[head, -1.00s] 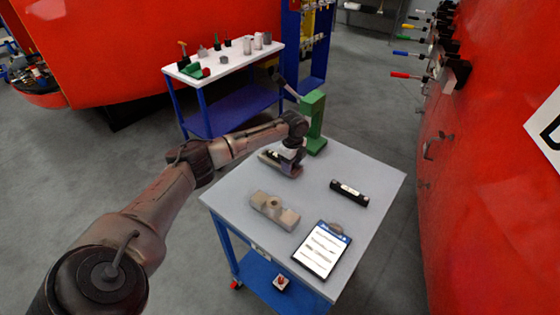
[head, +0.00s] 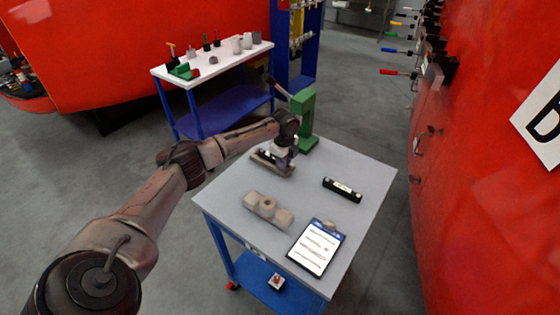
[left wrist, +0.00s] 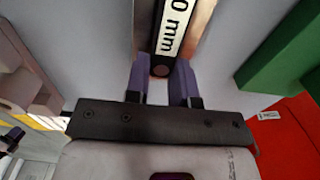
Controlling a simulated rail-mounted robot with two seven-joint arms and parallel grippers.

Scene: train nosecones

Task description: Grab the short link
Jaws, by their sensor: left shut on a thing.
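A black link with a white label ending in "0 mm" (left wrist: 173,28) lies in a tan holder (left wrist: 202,22) in the left wrist view. My left gripper (left wrist: 161,72) is shut on this link near its end, one finger on each side. In the head view my left gripper (head: 281,158) is low over the far left part of the table (head: 362,165). It partly hides the link and the holder (head: 262,160). A second black bar with a white label (head: 343,190) lies apart on the right of the table. My right gripper is not in view.
A green stand (head: 305,118) rises just behind my left gripper. A beige block with a hole (head: 268,208) and a clipboard (head: 316,248) lie nearer the front. A white-topped cart (head: 225,62) stands behind. A red wall (head: 470,180) is on the right.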

